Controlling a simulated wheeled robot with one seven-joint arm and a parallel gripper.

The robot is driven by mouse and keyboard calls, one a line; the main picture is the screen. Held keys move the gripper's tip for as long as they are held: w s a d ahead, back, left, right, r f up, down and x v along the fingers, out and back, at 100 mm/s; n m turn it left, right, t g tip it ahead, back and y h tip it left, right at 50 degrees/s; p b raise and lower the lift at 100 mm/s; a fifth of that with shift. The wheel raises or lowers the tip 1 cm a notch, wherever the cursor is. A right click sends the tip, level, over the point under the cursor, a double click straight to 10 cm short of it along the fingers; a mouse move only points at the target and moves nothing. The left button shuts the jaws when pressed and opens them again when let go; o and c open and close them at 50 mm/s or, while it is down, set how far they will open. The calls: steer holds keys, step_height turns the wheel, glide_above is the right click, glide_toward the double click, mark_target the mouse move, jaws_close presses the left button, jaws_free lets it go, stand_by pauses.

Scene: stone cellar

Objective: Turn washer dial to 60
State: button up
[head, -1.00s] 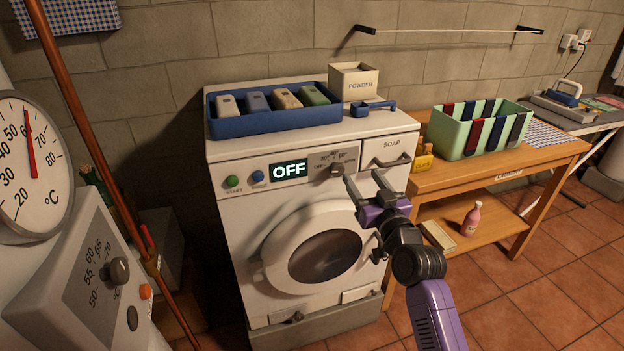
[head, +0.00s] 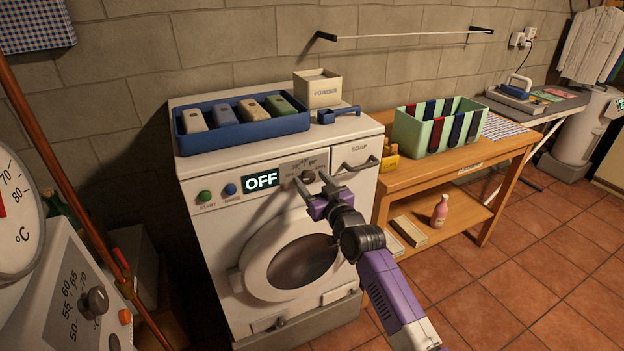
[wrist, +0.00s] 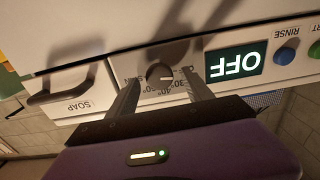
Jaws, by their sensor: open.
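The white washer (head: 215,245) stands against the wall, with its display (head: 261,180) reading OFF. Its small round dial (head: 308,176) sits right of the display, under printed numbers. In the wrist view, which is upside down, the dial (wrist: 160,74) shows between the fingers, with 30 and 40 legible nearby; other marks are partly covered. My gripper (head: 311,184) is open in front of the dial, one finger to each side. In the wrist view my gripper (wrist: 160,80) holds nothing, and I cannot tell whether either finger touches the dial.
A green START button (head: 205,196) and blue RINSE button (head: 231,189) sit left of the display. The soap drawer handle (head: 361,164) is close on the right. A grey control box with another knob (head: 96,300) stands at left. A wooden bench (head: 475,155) stands at right.

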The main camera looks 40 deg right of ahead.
jaws_close()
stand_by(0.3)
steer(key=shift+w, duration=0.1)
steer(key=m+b, duration=0.1)
steer(key=m, duration=0.4)
steer(key=shift+m, duration=0.3)
steer(key=m+p, duration=0.1)
steer(key=m, duration=0.5)
steer(key=shift+d, duration=0.15)
steer(key=m+p, duration=0.1)
steer(key=m, duration=0.4)
steer(key=shift+f+m, duration=0.1)
steer(key=shift+m, duration=0.3)
steer(key=m+p, duration=0.2)
steer(key=m, duration=0.4)
steer(key=shift+f, duration=0.2)
steer(key=shift+d+m, duration=0.1)
steer(key=shift+m, duration=0.2)
